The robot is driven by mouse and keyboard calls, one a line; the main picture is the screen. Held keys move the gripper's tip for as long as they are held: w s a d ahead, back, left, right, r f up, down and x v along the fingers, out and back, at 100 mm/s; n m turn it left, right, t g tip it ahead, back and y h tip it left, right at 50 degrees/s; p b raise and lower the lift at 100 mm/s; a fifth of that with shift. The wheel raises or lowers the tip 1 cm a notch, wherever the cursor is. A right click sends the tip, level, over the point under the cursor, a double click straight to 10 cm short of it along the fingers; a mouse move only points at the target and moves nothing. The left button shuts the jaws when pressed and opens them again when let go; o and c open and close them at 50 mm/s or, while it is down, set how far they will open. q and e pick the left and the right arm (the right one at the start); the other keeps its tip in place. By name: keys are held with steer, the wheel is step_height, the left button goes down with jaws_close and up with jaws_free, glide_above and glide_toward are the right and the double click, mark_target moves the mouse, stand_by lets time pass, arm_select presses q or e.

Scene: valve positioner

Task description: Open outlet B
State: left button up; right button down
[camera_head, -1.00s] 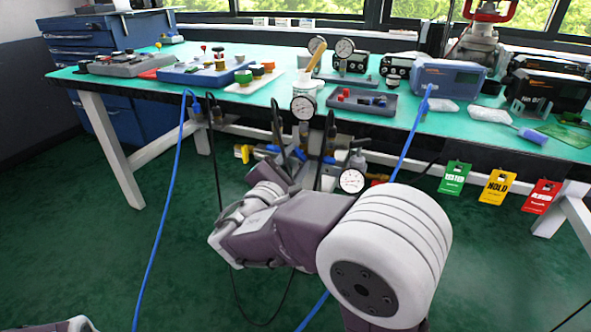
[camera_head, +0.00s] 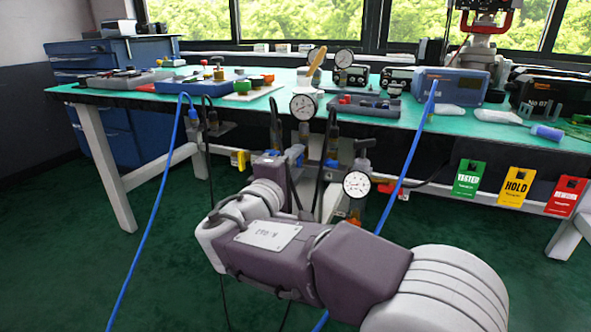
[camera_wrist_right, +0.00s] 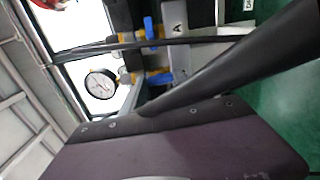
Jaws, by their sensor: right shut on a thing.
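The valve assembly (camera_head: 330,175) stands below the bench's front edge, with blue and yellow fittings and pressure gauges on it. An upper gauge (camera_head: 304,107) and a lower gauge (camera_head: 356,184) show. My right gripper (camera_head: 272,163) reaches in to the left side of the assembly, its jaws mostly hidden by my wrist. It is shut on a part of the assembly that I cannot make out. In the right wrist view a plate marked "A" (camera_wrist_right: 178,29), blue and yellow fittings (camera_wrist_right: 152,32) and a gauge (camera_wrist_right: 101,84) show. No outlet B label is readable. My left gripper is out of view.
Blue hoses (camera_head: 160,200) and black cables hang before the green bench (camera_head: 130,97). Green, yellow and red tags (camera_head: 516,186) hang at the right. The bench holds trays, gauges and instruments (camera_head: 452,85).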

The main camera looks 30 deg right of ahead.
steer(key=shift+m, duration=0.4)
steer(key=c, duration=1.2)
jaws_free()
steer(key=shift+a, duration=0.1)
steer(key=p+v, duration=0.4)
steer(key=v, duration=0.5)
